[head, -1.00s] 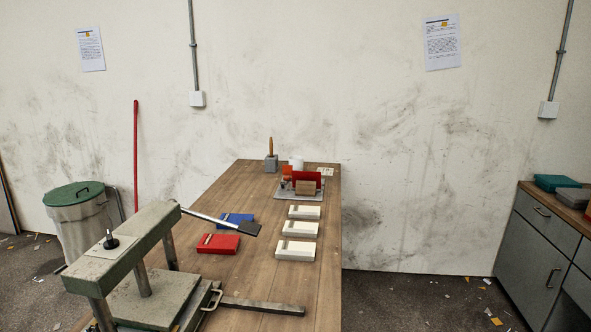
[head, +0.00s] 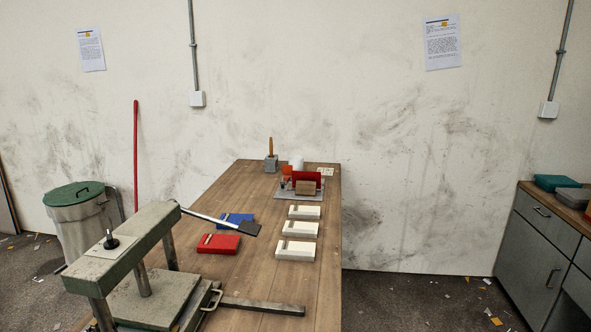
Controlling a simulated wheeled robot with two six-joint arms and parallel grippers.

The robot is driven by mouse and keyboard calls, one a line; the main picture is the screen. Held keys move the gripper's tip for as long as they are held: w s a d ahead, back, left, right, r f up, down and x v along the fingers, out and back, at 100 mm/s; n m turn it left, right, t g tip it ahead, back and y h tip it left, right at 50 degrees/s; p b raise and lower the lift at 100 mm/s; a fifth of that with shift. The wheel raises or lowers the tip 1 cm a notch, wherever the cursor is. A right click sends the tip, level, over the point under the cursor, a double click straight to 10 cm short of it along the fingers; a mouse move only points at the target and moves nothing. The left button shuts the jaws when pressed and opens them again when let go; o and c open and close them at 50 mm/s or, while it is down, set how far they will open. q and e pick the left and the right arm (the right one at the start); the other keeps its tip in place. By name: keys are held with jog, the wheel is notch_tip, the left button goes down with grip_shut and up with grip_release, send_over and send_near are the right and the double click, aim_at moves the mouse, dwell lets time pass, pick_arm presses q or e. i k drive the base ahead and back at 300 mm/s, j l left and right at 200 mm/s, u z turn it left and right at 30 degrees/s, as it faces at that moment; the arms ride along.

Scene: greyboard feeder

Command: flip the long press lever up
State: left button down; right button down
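The press (head: 132,247) stands at the near left of the wooden table, with a grey-green beam over a flat plate. The long press lever (head: 212,219) is a slim metal bar with a black grip (head: 244,229) at its end. It runs out from the top end of the beam toward the right, sloping slightly down, above the table top. Neither of my grippers is in the head view.
A red box (head: 219,244) and a blue box (head: 237,219) lie near the lever's grip. Several white boxes (head: 295,250) line the table's right side. A dark bar (head: 262,306) lies along the front.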

aim_at(252, 229)
jog(key=k+j+z, duration=0.2)
jog(key=z, duration=0.15)
jog(key=k+j+z, duration=0.1)
jog(key=k+z, duration=0.25)
jog(key=i, duration=0.1)
